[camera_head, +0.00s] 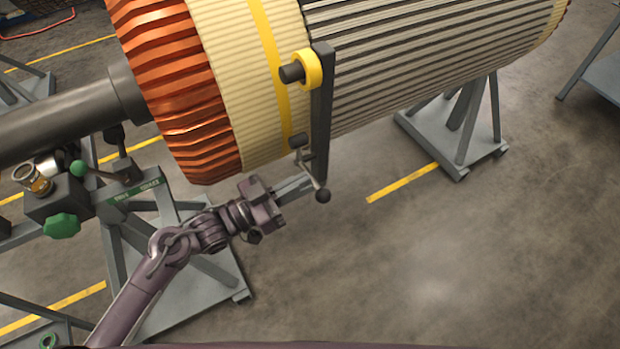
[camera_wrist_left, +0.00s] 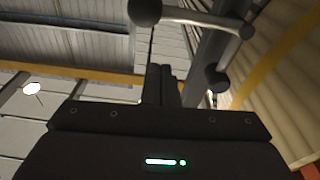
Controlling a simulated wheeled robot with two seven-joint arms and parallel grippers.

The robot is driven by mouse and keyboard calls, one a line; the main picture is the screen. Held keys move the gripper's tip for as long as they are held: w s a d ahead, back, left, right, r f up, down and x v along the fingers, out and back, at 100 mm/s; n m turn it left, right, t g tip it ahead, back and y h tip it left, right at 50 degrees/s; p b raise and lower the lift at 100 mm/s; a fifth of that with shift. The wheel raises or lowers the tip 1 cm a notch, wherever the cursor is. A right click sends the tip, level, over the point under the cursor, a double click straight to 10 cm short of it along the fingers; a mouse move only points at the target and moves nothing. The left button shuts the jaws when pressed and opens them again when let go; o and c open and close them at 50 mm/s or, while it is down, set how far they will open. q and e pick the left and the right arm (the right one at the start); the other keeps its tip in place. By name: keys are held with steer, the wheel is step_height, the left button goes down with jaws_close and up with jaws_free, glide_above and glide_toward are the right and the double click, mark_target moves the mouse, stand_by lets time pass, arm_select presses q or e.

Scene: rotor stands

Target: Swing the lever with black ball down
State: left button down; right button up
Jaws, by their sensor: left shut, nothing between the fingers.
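A small black ball (camera_head: 322,196) sits at the end of a thin lever, at the lower end of a dark grey upright bar (camera_head: 321,120) beside the rotor. In the left wrist view a dark ball (camera_wrist_left: 145,11) on a light rod (camera_wrist_left: 195,17) shows at the top, beyond the fingertips. My left gripper (camera_head: 308,183) reaches in from the left. Its closed fingers (camera_wrist_left: 160,84) are empty and close to the lever, left of the ball in the head view. I cannot tell whether they touch. My right gripper is not in view.
The large rotor (camera_head: 400,45) with orange and cream bands fills the top. A yellow ring (camera_head: 308,69) is on the bar. A grey stand (camera_head: 460,125) supports the rotor at right; another stand (camera_head: 190,290) is under my left arm. Floor at lower right is clear.

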arm_select(q)
steer(key=r+b+v, duration=0.1)
steer(key=v, duration=0.5)
steer(key=shift+a+f, duration=0.35)
steer(key=shift+f, duration=0.2)
steer(key=shift+w, duration=0.1)
